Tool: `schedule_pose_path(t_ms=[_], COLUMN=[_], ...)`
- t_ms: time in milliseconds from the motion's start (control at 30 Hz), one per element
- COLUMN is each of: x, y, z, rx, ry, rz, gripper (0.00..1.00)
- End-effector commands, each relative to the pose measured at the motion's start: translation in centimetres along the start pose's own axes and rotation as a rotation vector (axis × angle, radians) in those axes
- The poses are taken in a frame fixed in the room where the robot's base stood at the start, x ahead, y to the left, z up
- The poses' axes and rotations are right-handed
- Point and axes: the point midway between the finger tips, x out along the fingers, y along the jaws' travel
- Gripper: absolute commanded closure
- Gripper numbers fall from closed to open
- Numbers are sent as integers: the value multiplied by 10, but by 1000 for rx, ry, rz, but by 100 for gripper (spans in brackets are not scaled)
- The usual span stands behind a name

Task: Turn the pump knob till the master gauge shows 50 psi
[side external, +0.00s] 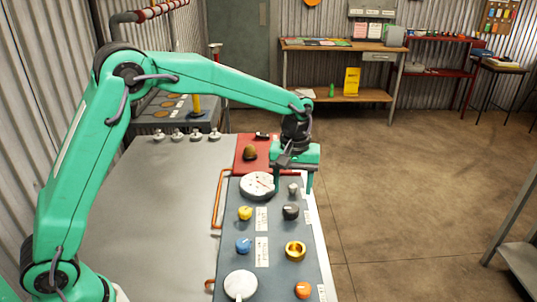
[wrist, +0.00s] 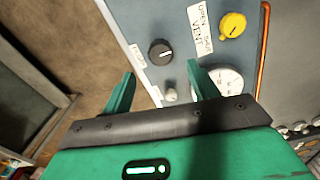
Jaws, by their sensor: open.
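My gripper (side external: 292,190) is open over the far end of the blue-grey panel (side external: 276,219). In the wrist view, a small silver knob (wrist: 171,94) lies between its fingers; I cannot tell whether they touch it. A white dial gauge (side external: 256,184) is beside the gripper, partly hidden by a finger in the wrist view (wrist: 230,82). A second white dial (side external: 240,285) is at the near end. A black knob (side external: 290,212) with a white mark sits just nearer than the silver knob.
The panel also holds a yellow knob (side external: 245,213), a blue knob (side external: 243,245), a brass ring-shaped part (side external: 295,250) and an orange knob (side external: 303,290). An orange rail (side external: 217,203) edges the left side. The grey bench top (side external: 160,220) is largely clear.

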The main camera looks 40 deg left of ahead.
Motion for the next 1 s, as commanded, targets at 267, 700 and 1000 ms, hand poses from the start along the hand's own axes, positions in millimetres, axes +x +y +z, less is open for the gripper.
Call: schedule_pose_path(t_ms=[267,700,1000], x=[30,70,71], y=[-1,-1,-1], z=[0,0,0], rx=[0,0,0], ry=[-2,-1,-1], rz=[-3,-1,-1], gripper=[41,41,41])
